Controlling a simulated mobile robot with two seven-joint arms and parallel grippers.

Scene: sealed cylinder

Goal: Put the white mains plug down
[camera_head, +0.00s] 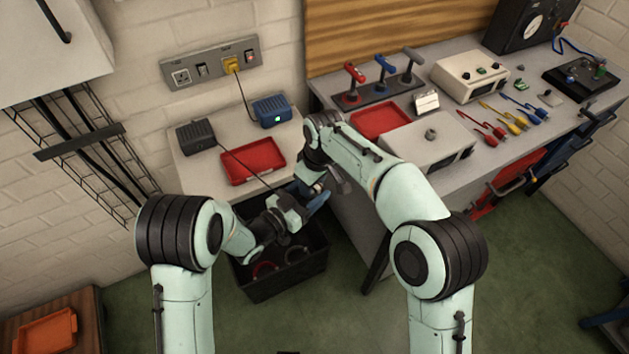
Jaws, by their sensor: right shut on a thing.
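My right gripper (318,188) is over the black crate, beside the low bench's front right corner. It is shut on what seems to be the white mains plug, mostly hidden there. A dark cable (240,167) runs from the dark grey box (196,137) across the red tray towards the grippers; its end cannot be made out. My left gripper (293,214) is just left of and below the right one, over the crate; its jaws are too small and dark to read. A blue thing (318,203) shows between the grippers.
The red tray (252,161) lies on the low bench, with a blue box (271,111) behind it. A yellow plug (231,64) sits in the wall socket panel (210,62). The black crate (288,286) holds ring-shaped things. The workbench (345,103) at right carries devices and leads.

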